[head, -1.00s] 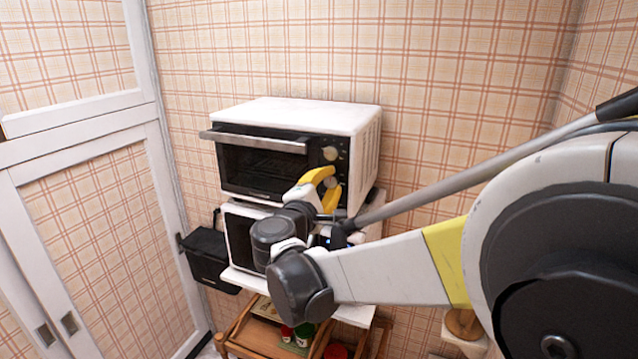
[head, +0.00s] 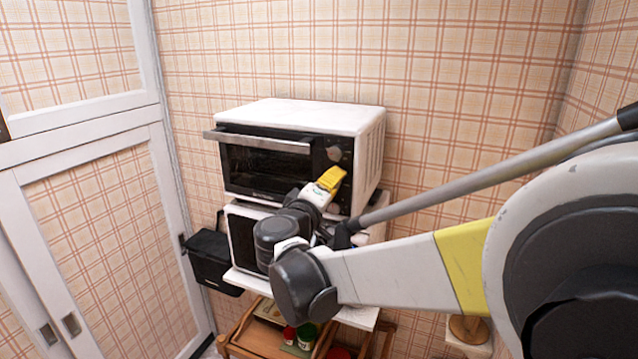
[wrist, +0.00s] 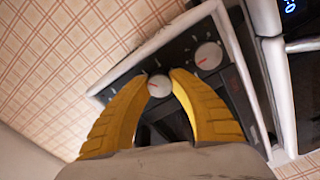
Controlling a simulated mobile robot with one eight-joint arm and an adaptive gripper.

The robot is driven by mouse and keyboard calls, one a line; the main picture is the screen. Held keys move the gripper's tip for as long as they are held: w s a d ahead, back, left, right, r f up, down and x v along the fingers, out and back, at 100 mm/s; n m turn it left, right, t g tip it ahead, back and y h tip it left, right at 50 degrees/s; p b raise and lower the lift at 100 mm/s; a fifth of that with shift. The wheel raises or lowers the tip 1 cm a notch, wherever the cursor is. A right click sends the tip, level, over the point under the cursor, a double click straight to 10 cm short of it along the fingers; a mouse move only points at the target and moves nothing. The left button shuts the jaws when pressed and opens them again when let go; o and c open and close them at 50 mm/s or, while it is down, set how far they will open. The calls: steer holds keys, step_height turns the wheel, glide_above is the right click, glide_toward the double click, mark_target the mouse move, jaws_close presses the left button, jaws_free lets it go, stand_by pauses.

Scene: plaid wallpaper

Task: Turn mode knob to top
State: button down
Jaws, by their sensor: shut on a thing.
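The toaster oven (head: 350,115) is white with a black front and has round knobs on the right side of its face. My gripper (head: 332,178) has yellow fingers and is at the knob panel. In the wrist view my gripper (wrist: 159,77) is shut on a silver knob (wrist: 159,86), with one fingertip on either side of it. A second silver knob (wrist: 208,56) with a red mark is free beside it. In the head view an upper knob (head: 334,153) shows just above my fingers. The held knob is hidden there. Its exact pointer direction is too small to tell.
A second white appliance (head: 236,230) stands under the oven, and its blue display (wrist: 289,6) shows close by in the wrist view. The oven's handle bar (head: 262,141) sticks out at left. A black bag (head: 208,258) hangs at left. A wooden shelf (head: 250,340) is below.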

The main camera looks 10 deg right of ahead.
steer(key=shift+m, duration=0.3)
steer(key=c, duration=1.1)
jaws_free()
steer(key=v, duration=1.2)
